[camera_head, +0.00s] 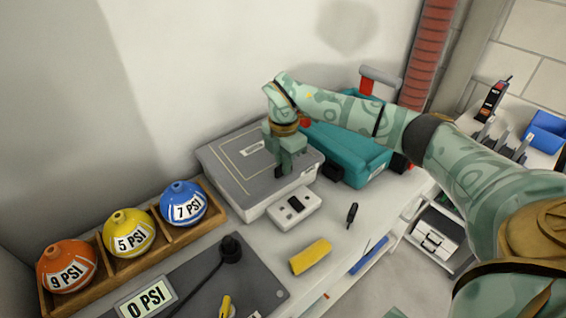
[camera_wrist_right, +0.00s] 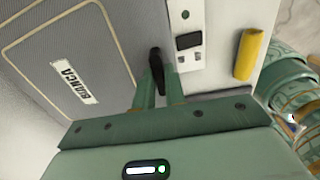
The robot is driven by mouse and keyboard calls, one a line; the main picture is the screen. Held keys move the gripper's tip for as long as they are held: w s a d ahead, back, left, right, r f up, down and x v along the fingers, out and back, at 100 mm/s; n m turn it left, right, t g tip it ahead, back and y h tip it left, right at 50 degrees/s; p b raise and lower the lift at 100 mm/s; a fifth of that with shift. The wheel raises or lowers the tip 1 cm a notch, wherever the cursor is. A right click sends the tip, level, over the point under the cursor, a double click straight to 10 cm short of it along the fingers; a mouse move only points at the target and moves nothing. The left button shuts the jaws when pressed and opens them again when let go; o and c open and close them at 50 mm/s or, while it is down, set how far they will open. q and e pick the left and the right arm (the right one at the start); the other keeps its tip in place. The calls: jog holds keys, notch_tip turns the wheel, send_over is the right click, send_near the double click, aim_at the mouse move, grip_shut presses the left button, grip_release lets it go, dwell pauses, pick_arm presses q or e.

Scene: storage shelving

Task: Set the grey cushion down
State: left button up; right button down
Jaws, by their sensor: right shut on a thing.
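The grey cushion (camera_head: 240,153), a flat grey pad with tan piping and a name label, lies level on a pale box-like base with a small display unit (camera_head: 294,208) at its front. It fills the left of the right wrist view (camera_wrist_right: 95,35), where the label reads BIANCA. My right gripper (camera_head: 283,171) points down at the cushion's right front edge. Its fingers (camera_wrist_right: 159,85) are shut on a small dark tab (camera_wrist_right: 156,62) at that edge. Whether the cushion's underside touches the base all along is hidden. My left gripper is out of view.
A teal case (camera_head: 345,150) stands close right of the cushion. A wooden rack (camera_head: 150,250) with orange, yellow and blue balls is at left. A yellow block (camera_head: 310,257) and a small black tool (camera_head: 352,214) lie in front. The wall is close behind.

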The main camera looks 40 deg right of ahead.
jog(key=c, duration=1.5)
grip_release()
jog(key=shift+f, duration=0.15)
jog(key=shift+o, duration=0.2)
pick_arm(q)
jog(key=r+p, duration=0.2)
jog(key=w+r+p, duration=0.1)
jog(key=p, duration=0.1)
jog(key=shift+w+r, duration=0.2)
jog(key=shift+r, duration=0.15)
pick_arm(e)
notch_tip(320, 180, up, 12)
jog(key=shift+r, duration=0.2)
